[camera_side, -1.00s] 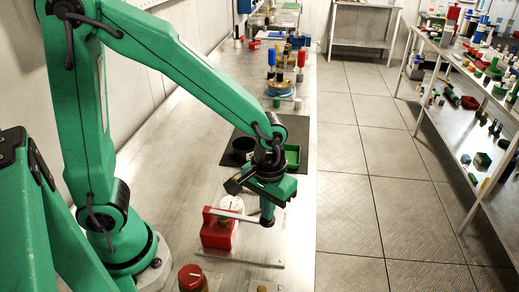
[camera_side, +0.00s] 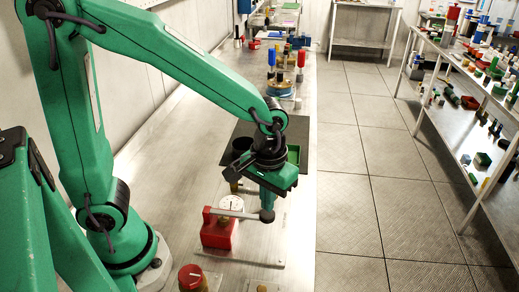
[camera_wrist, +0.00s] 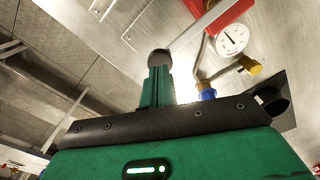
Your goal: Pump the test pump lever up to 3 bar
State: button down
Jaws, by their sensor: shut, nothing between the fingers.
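The red test pump (camera_side: 218,234) stands on a metal plate on the bench, and part of its red body (camera_wrist: 196,6) shows at the top of the wrist view. Its pale lever (camera_side: 232,213) runs about level to a dark knob (camera_side: 267,216). My gripper (camera_side: 267,207) is shut and empty, pointing down just above the knob. In the wrist view the green fingertips (camera_wrist: 158,70) meet the knob (camera_wrist: 159,59) in line of sight; touching or just apart is unclear. The white gauge (camera_wrist: 232,40) shows a dark needle toward the upper left; its numbers are too small to read.
A red-topped knob (camera_side: 191,277) stands at the near bench edge. Bottles stand farther back. The floor aisle (camera_side: 350,200) at right is clear.

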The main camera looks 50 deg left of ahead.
aim_at(267, 214)
jog(key=shift+f, duration=0.2)
jog(key=shift+f, duration=2.25)
jog(key=shift+r, duration=2.45)
jog(key=shift+f, duration=0.2)
jog(key=shift+f, duration=2.2)
jog(key=shift+r, duration=2.4)
jog(key=shift+f, duration=0.15)
